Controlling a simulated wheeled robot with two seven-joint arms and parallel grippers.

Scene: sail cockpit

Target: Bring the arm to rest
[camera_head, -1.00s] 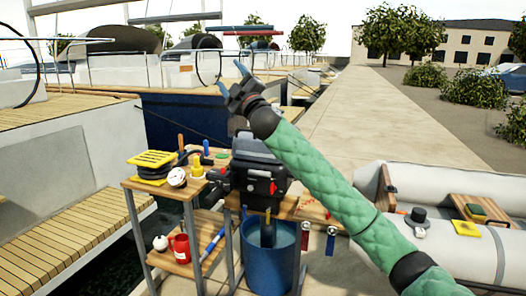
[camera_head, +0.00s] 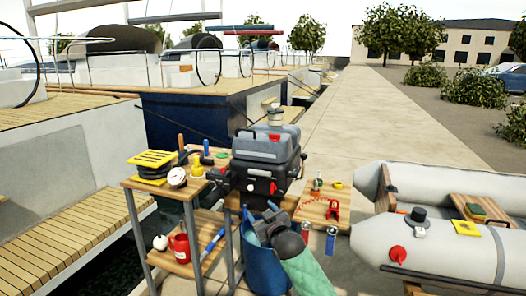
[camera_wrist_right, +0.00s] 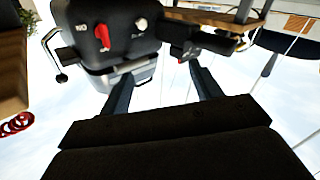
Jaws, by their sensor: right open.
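My right gripper (camera_head: 262,215) is low in the head view, in front of the blue bucket and below the outboard motor. Its green-sleeved arm comes up from the bottom edge. In the right wrist view the two fingers (camera_wrist_right: 162,78) are spread apart with nothing between them. The grey outboard motor (camera_head: 265,160) is upright on its stand, and its lower casing (camera_wrist_right: 105,30) shows upside down in the wrist view. The blue bucket (camera_head: 256,268) is partly hidden by my arm. My left gripper is in neither view.
A shelf stand (camera_head: 160,187) with a red mug (camera_head: 179,247) and several small items is at the left. A small wooden board (camera_head: 317,212) with tools is right of the motor. A grey inflatable boat (camera_head: 450,250) lies at the right. The paved quay (camera_head: 340,120) behind is clear.

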